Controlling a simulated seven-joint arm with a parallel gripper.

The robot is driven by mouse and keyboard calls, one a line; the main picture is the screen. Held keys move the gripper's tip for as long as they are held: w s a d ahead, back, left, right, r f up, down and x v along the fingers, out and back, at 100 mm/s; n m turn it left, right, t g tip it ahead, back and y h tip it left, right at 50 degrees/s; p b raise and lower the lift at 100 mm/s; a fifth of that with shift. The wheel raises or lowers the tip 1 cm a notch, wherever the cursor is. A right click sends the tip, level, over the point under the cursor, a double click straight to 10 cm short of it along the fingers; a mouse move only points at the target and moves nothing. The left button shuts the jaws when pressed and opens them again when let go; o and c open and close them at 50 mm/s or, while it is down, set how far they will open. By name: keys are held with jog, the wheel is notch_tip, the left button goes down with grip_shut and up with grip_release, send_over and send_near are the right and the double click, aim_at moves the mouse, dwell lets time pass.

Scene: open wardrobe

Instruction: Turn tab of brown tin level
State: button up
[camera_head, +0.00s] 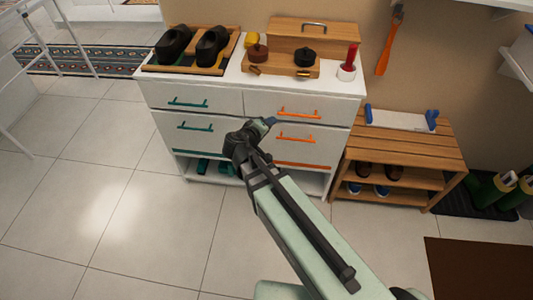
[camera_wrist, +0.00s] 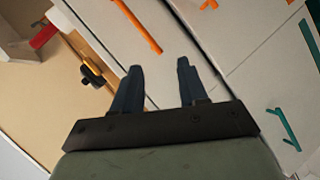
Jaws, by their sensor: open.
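The brown tin (camera_head: 258,52) is a small round tin on a wooden board on top of the white drawer cabinet. A small brown tab (camera_head: 254,70) shows at its front; its exact tilt is too small to tell. A black tin (camera_head: 305,56) stands to its right with a yellowish piece at its front; it also shows in the wrist view (camera_wrist: 92,72). My gripper (camera_head: 268,121) is in front of the cabinet's drawers, below the top and apart from the tins. In the wrist view my gripper (camera_wrist: 160,68) is open and empty. The brown tin is not seen there.
The white cabinet (camera_head: 198,101) has teal handles left and orange handles right. Black shoes (camera_head: 210,45) stand on its top left, a wooden box (camera_head: 315,36) behind the board, a red item (camera_head: 351,58) at right. A wooden shoe rack (camera_head: 400,149) stands right.

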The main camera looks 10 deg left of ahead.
jog(key=s+f+m+g, duration=0.1)
jog(key=s+f+g, duration=0.3)
jog(key=f, duration=0.4)
jog(key=shift+s+d+y, duration=0.3)
jog(key=shift+s+y, duration=0.1)
jog(key=shift+s, duration=0.4)
jog(key=shift+c, duration=0.4)
jog(key=shift+s+a, duration=0.1)
jog(key=shift+a, duration=0.15)
jog(key=shift+c, duration=0.9)
jog(key=shift+t+y, duration=0.3)
jog(key=shift+y, duration=0.1)
jog(key=a+r, duration=0.2)
jog(key=a, duration=0.1)
jog(key=a+r, duration=0.1)
jog(key=shift+w+a+r, duration=0.15)
jog(key=shift+w+a, duration=0.05)
jog(key=shift+w, duration=0.2)
jog(key=t+h, duration=0.2)
jog(key=t, duration=0.4)
send_near(254, 72)
jog(key=x, duration=0.9)
jog(key=shift+w, duration=0.25)
jog(key=shift+c, duration=0.3)
